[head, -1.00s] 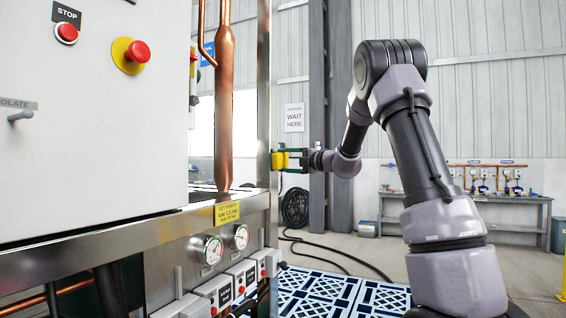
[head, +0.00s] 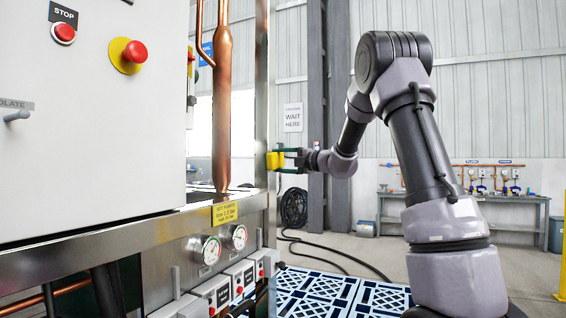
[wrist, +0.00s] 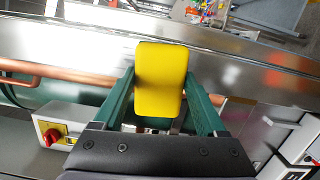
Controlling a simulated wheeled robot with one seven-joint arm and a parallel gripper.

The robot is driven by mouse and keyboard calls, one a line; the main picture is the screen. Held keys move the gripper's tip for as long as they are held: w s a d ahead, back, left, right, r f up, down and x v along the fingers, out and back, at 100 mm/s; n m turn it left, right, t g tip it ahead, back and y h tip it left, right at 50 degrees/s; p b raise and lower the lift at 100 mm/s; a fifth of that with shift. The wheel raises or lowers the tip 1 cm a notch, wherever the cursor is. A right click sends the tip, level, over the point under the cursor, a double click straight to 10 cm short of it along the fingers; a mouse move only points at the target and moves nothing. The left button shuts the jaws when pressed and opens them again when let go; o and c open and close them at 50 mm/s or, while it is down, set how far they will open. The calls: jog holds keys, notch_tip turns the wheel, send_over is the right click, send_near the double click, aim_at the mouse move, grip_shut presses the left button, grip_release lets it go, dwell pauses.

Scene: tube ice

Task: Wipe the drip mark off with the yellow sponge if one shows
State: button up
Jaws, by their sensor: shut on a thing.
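My gripper (head: 291,160) is shut on the yellow sponge (head: 274,160) at the steel upright post, right of the copper pipe. In the wrist view the yellow sponge (wrist: 160,80) sits between the two green fingers of my gripper (wrist: 160,98), in front of a shiny steel surface (wrist: 80,45). Sponge and post look very close in the head view; I cannot tell whether they touch. No drip mark shows in either view, and the sponge hides part of the steel behind it.
A vertical copper pipe (head: 222,100) and a white cabinet (head: 90,120) with red buttons stand at the left. Gauges (head: 205,250) sit below the steel ledge (head: 110,235). A patterned blue mat (head: 330,292) and a hose (head: 340,258) lie on the floor. A bench (head: 465,205) stands at the back right.

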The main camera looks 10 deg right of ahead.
jog(key=shift+s+a+r, duration=0.1)
jog(key=shift+a+r, duration=0.1)
jog(key=shift+r, duration=0.6)
jog(key=shift+s+a+r, duration=0.1)
jog(key=shift+a+r, duration=0.05)
jog(key=shift+r, duration=0.6)
jog(key=shift+d+f, duration=0.1)
jog(key=shift+d, duration=0.15)
jog(key=shift+d, duration=0.1)
jog(key=shift+w+d+v, duration=0.15)
jog(key=shift+v, duration=1.3)
jog(key=shift+w+d+v, duration=0.15)
jog(key=shift+v, duration=1.3)
jog(key=v, duration=0.3)
jog(key=shift+w+d, duration=0.2)
